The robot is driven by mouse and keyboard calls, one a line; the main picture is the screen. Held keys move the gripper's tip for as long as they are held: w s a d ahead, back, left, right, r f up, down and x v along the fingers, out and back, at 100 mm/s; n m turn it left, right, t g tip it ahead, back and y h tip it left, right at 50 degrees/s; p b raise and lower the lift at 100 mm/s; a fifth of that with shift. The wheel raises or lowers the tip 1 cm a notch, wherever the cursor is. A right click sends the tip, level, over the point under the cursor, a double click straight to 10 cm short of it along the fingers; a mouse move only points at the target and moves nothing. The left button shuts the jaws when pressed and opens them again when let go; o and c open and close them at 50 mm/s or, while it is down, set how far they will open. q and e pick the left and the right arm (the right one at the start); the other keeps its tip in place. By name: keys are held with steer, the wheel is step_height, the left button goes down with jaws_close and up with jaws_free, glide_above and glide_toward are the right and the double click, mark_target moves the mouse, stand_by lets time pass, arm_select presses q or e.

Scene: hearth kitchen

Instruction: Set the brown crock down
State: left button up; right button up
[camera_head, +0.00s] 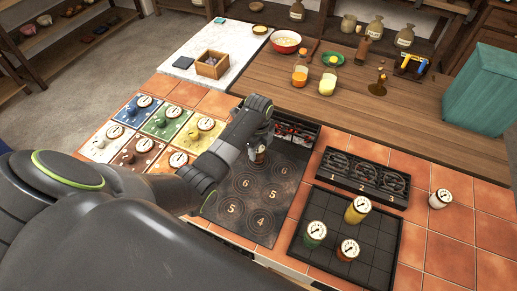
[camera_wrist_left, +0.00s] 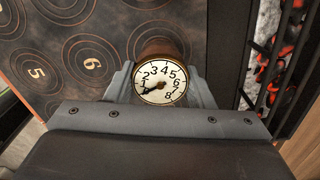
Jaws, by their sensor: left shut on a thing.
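The brown crock (camera_wrist_left: 160,52) has a white dial lid with numbers up to 8. My left gripper (camera_head: 260,142) is shut on it; in the left wrist view the jaws (camera_wrist_left: 160,92) clasp it from both sides. In the head view the crock (camera_head: 260,156) shows just below the jaws, over the far part of the dark hob plate (camera_head: 240,220) with numbered rings. I cannot tell whether its base touches the plate. My right gripper is not in view.
An opening with glowing embers (camera_head: 295,132) lies beside the plate's far edge. A black gridded tray (camera_head: 375,255) holds three crocks, and a black numbered rack (camera_head: 362,178) lies behind it. Coloured tiles with dial-topped crocks (camera_head: 160,123) lie left.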

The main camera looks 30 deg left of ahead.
arm_select(q)
steer(key=shift+f, duration=0.5)
steer(key=o, duration=1.1)
steer(key=shift+s+f, duration=0.1)
steer(key=shift+o, duration=0.2)
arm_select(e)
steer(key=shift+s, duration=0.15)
arm_select(q)
steer(key=shift+r, duration=0.2)
step_height(320, 180, up, 12)
steer(key=b, duration=0.1)
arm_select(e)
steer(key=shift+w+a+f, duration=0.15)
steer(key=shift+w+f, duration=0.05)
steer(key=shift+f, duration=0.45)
arm_select(q)
steer(key=shift+f, duration=0.1)
